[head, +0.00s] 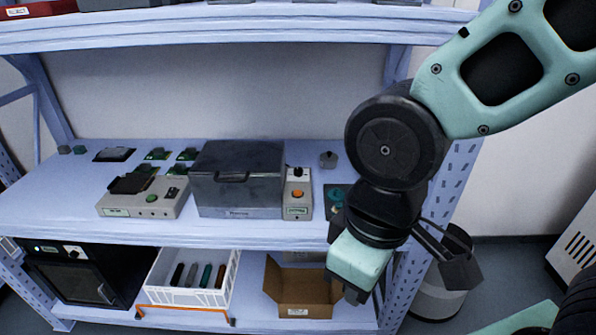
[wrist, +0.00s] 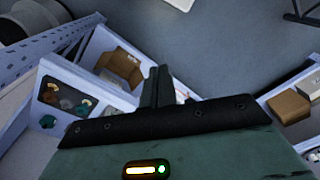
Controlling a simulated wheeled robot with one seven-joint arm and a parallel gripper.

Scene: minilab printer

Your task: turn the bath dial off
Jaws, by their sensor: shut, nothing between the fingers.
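The bath looks to be the dark grey lidded box (head: 238,185) on the middle shelf in the head view. A pale control box (head: 299,207) stands against its right side, with a small black dial (head: 296,173) above an orange button (head: 298,194). The dial's setting is too small to read. My gripper (head: 352,294) hangs in front of the shelf, to the right of and lower than the dial, apart from it. In the wrist view the fingers (wrist: 157,85) are shut and empty. I cannot make out the bath dial there.
A panel with teal knobs (head: 336,196) sits right of the control box, partly behind my arm. A grey device (head: 145,201) stands left of the bath. Below are an open cardboard box (head: 301,292), a white crate (head: 160,296) and a black oven (head: 80,275). A bin (head: 440,300) stands right.

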